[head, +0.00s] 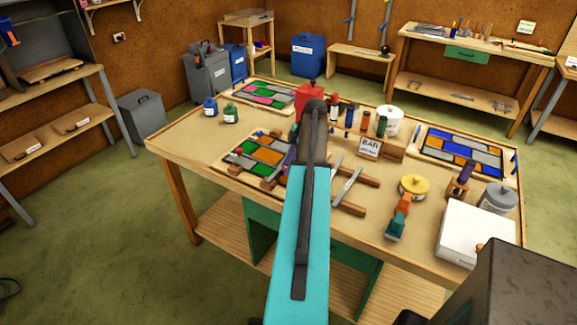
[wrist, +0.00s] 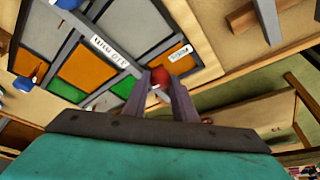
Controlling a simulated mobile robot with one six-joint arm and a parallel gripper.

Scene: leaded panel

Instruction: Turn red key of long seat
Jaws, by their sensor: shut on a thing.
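In the wrist view the red key (wrist: 160,76) is a small round red knob at the edge of the leaded panel. My gripper (wrist: 160,88) is shut on it, with one finger on each side. The panel (wrist: 88,66) has orange, green and grey panes between grey strips. White labels lie near the key: one on a strip (wrist: 110,48) and one on an orange pane (wrist: 180,54); their text is hard to read. In the head view the panel (head: 264,154) lies at the table's front, and my arm hides the key.
Tools lie right of my arm.

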